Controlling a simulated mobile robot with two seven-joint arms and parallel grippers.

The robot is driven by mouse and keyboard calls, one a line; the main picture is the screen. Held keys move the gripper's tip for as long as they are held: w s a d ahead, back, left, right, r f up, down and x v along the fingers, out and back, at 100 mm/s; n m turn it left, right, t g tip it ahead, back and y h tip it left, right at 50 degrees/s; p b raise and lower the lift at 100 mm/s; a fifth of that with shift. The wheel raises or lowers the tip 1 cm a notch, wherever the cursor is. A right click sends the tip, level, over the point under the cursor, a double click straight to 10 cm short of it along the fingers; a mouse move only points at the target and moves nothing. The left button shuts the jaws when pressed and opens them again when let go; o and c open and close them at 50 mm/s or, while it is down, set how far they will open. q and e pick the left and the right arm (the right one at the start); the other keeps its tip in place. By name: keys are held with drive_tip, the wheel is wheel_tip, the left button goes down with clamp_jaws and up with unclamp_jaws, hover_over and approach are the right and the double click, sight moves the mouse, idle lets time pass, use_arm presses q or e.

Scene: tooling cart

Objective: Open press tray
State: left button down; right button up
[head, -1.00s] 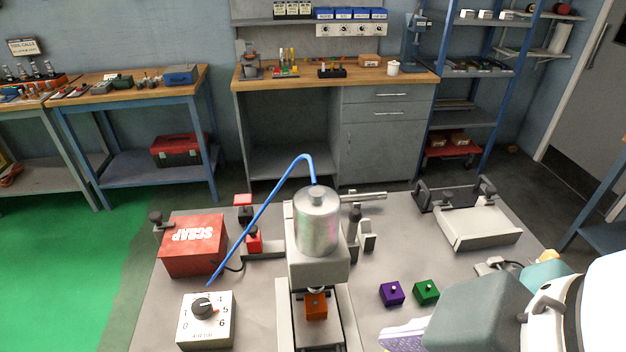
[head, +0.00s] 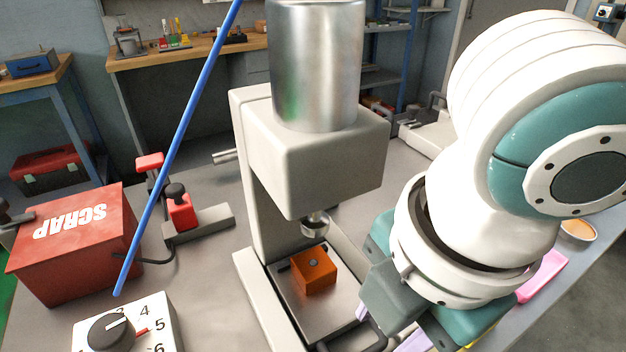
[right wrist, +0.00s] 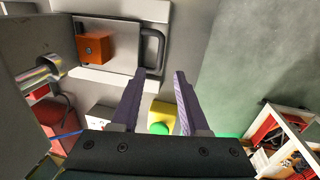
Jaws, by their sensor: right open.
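The press (head: 310,160) stands in the middle of the head view, a pale frame with a shiny metal cylinder on top. Its metal tray (head: 338,308) lies under the ram and carries an orange block (head: 313,271). The tray's dark handle (head: 368,336) is at its front end; the handle also shows in the right wrist view (right wrist: 155,50). My right gripper (right wrist: 160,73) is open with purple fingers, and its left fingertip shows close to the handle. Nothing shows between the fingers at their tips; contact with the handle cannot be told. My left gripper is out of view.
A red scrap box (head: 75,242), a dial box (head: 125,325) and a red-topped clamp-like device (head: 180,212) stand left of the press. A yellow box with a green button (right wrist: 161,118) shows beyond my fingers.

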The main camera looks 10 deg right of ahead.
sight(366, 351)
drive_tip(key=f, duration=0.2)
drive_tip(key=f+b, duration=0.1)
drive_tip(key=f, duration=0.2)
drive_tip(key=w+f, duration=0.1)
drive_tip(key=f, duration=0.1)
drive_tip(key=shift+a+f, duration=0.25)
drive_tip(key=shift+f, duration=0.05)
drive_tip(key=shift+w, duration=0.1)
clamp_jaws()
idle(0.9)
